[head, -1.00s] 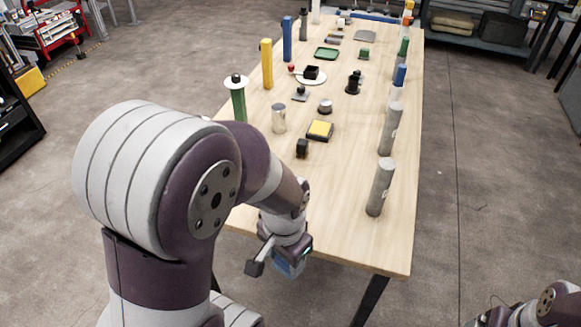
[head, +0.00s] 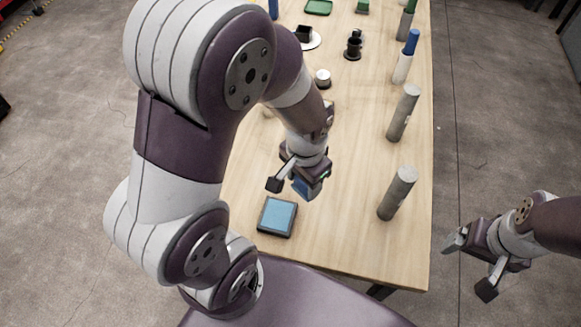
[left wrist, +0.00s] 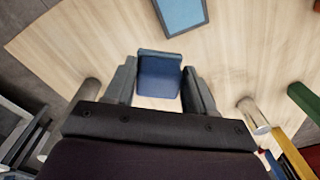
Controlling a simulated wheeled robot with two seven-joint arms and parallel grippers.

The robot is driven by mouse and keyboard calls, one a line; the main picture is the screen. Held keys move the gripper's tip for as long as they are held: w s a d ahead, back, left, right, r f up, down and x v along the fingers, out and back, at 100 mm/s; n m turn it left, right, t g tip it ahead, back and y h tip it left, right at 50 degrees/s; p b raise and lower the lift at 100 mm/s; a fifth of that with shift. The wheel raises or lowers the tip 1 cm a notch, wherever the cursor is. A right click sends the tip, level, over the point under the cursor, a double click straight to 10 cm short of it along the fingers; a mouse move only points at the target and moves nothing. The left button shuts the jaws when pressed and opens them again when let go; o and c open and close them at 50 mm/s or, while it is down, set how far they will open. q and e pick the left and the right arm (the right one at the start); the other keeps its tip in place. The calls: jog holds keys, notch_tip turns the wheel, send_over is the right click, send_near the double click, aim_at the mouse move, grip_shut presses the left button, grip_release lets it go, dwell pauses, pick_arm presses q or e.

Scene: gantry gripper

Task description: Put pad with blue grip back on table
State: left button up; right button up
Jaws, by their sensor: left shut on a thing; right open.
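My left gripper (head: 299,184) is shut on a blue block-like grip (head: 306,188), which also shows between the two fingers in the left wrist view (left wrist: 160,76). It is held above the near part of the wooden table (head: 345,235); any pad beneath the grip is hidden. A flat, dark-framed tray with a light blue face (head: 278,216) lies on the table near its front-left edge, just nearer than the held grip. It is also at the top of the left wrist view (left wrist: 180,12). My right gripper (head: 470,265) is open and empty, off the table's right side.
Grey cylinders (head: 398,193) (head: 403,113) stand along the right edge, with a blue-topped one (head: 406,58) beyond. A black cup-like item (head: 353,46) and a small round metal item (head: 322,78) stand farther back. The table's near middle is clear.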

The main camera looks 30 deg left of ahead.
pick_arm(q)
jog(key=w+d+n, duration=0.1)
jog(key=w+d, duration=0.3)
jog(key=w, duration=0.4)
jog(key=shift+n, duration=0.5)
jog(key=a+f, duration=0.2)
jog(key=a, duration=0.1)
jog(key=a+f+p, duration=0.1)
jog(key=a+f, duration=0.1)
jog(key=a, duration=0.2)
jog(key=a+f+p, duration=0.1)
jog(key=a+f, duration=0.1)
jog(key=a, duration=0.2)
jog(key=shift+a+f, duration=0.15)
jog(key=shift+s+a+f, duration=0.15)
jog(key=shift+f, duration=0.2)
notch_tip(320, 180, down, 3)
jog(key=shift+s+r, duration=0.1)
jog(key=shift+f, duration=0.35)
pick_arm(e)
jog(key=r, duration=0.1)
jog(key=w+r, duration=0.1)
jog(key=shift+a+r, duration=0.25)
jog(key=shift+r, duration=0.05)
jog(key=shift+s, duration=0.15)
